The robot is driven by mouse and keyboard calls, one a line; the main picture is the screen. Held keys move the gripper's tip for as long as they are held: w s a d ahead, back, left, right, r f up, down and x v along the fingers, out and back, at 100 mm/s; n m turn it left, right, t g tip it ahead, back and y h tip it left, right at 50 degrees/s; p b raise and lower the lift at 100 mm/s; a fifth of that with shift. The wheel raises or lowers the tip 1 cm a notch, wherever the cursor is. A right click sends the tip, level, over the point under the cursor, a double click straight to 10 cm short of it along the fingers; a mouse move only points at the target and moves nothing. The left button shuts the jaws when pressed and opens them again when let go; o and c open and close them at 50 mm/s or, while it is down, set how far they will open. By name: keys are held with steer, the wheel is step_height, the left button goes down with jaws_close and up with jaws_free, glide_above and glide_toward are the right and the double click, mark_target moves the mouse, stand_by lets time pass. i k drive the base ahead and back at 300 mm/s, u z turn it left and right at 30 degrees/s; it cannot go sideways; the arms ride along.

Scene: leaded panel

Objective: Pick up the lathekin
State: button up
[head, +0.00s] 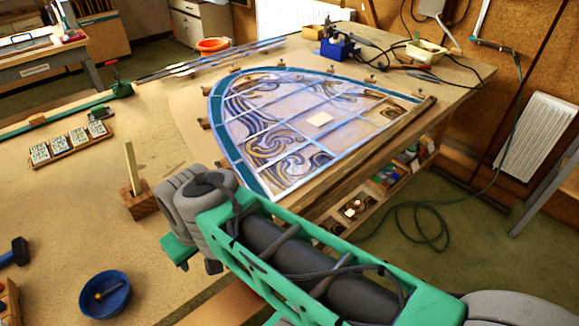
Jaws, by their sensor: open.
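A pale, flat upright stick, which looks like the lathekin (131,167), stands in a small reddish-brown wooden block (143,203) on the bench, left of my arm. It leans very slightly, and its lower end is hidden in or behind the block. My gripper (180,251) is only partly in view below the grey wrist, to the right of and nearer than the block. It is open and apart from the stick. My wrist and green forearm hide most of it, and the space between its fingers cannot be seen.
The leaded panel (318,119) lies on the bench behind my arm. A blue bowl (117,304) holds a small brownish item at lower left, near a dark hammer (17,252). A rack of white tiles (68,151) lies farther back. Bare bench surrounds the block's left side.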

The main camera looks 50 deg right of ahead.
mark_target(128, 147)
steer(key=k, duration=0.5)
steer(key=z, duration=0.6)
steer(key=i, duration=0.8)
steer(key=u, duration=2.15)
